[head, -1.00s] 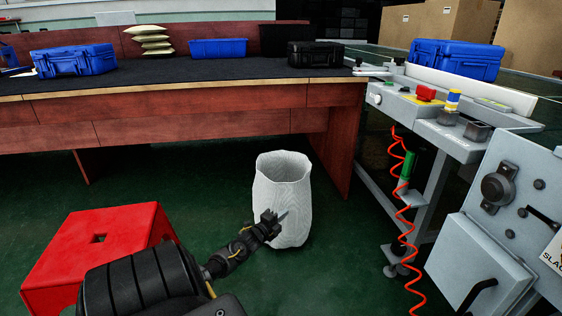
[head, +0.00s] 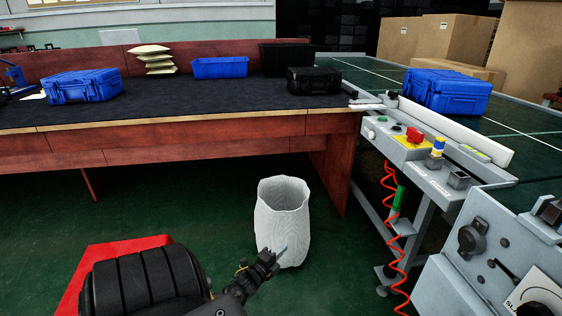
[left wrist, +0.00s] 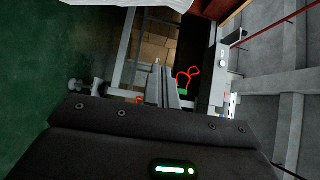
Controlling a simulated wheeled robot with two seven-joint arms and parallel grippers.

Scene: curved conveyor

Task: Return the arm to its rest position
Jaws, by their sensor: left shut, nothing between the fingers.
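My left arm comes in from the bottom left in the head view. Its gripper (head: 272,258) is shut and empty, low in front of the white bin (head: 283,222). It overlaps the bin's lower part in the picture; whether it touches cannot be told. In the left wrist view the shut fingers (left wrist: 168,88) point toward the grey machine frame, with nothing between them. My right gripper is not in view.
A red stool (head: 105,255) stands beside my left arm. The workbench (head: 190,135) carries blue cases and a black case (head: 314,80). A grey machine (head: 480,250) and a red coiled hose (head: 392,240) are at the right. Green floor is open under the bench.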

